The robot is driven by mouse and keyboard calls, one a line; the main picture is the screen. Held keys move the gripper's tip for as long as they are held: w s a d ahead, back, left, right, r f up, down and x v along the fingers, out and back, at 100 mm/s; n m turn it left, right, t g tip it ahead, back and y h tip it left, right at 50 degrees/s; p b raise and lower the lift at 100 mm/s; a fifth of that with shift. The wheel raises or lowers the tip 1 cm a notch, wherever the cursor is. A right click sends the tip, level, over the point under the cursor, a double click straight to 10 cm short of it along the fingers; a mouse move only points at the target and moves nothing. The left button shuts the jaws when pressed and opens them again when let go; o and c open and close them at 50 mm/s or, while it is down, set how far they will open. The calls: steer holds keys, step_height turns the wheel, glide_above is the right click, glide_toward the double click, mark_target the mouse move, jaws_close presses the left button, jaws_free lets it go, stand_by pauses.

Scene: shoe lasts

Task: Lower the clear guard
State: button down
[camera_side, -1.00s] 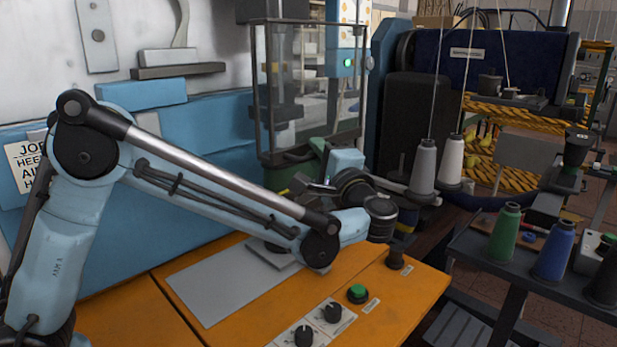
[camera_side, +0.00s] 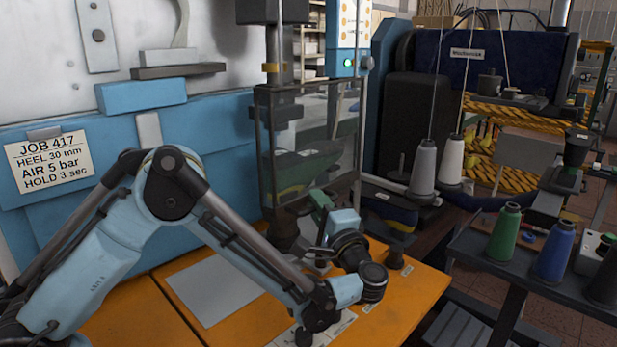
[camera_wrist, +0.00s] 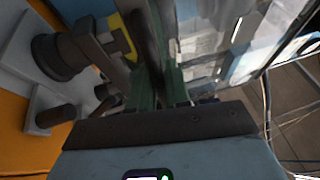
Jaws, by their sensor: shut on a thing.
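The clear guard (camera_side: 322,135) is a see-through panel in a dark frame, hanging upright at the press above the orange table. Its lower edge is a little above the table. My gripper (camera_side: 320,200) is at this lower edge, with its green fingers shut on a dark part of the guard's frame; the exact grip spot is small. In the wrist view, my gripper's green fingers (camera_wrist: 158,85) close around a dark bar, and the clear panel (camera_wrist: 215,45) spreads to the right. A green shape behind the panel shows dimly and is partly hidden.
The orange table (camera_side: 420,290) carries a grey plate (camera_side: 215,290) and, partly behind my arm, control knobs. A job sign (camera_side: 48,158) is on the blue machine front. Thread spools (camera_side: 505,235) stand on a dark stand at right.

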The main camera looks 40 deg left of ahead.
steer(key=c, duration=1.2)
jaws_free()
steer(key=shift+f, duration=0.25)
steer(key=shift+o, duration=0.2)
steer(key=shift+d, duration=0.1)
steer(key=v, duration=1.2)
steer(key=shift+r, duration=0.15)
